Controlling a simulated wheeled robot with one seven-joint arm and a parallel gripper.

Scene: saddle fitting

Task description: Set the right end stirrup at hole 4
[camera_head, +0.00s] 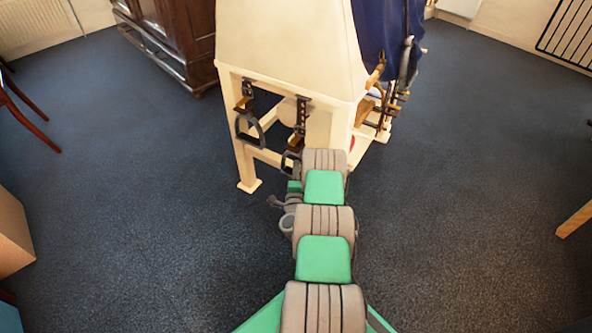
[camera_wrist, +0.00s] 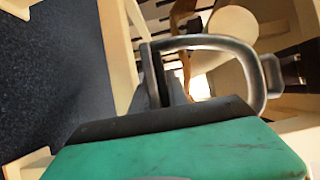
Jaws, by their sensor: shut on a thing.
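The right end stirrup (camera_head: 291,160) is a dark metal loop in front of the cream stand's end, low under the right strap. It fills the middle of the wrist view (camera_wrist: 228,43), looped out beyond my jaws. My gripper (camera_wrist: 165,85) is shut on the near side of this stirrup. In the head view my gripper is mostly hidden by my arm. The right strap (camera_head: 302,112) hangs dark from the stand's top edge, with a brown piece lower down. Its holes are too small to count. The left end stirrup (camera_head: 249,128) hangs from its own strap.
The cream stand (camera_head: 290,45) has legs and low rails close around my gripper. A blue cloth (camera_head: 382,30) and more hanging tack (camera_head: 398,85) are on its right side. A dark wooden cabinet (camera_head: 172,35) stands behind left.

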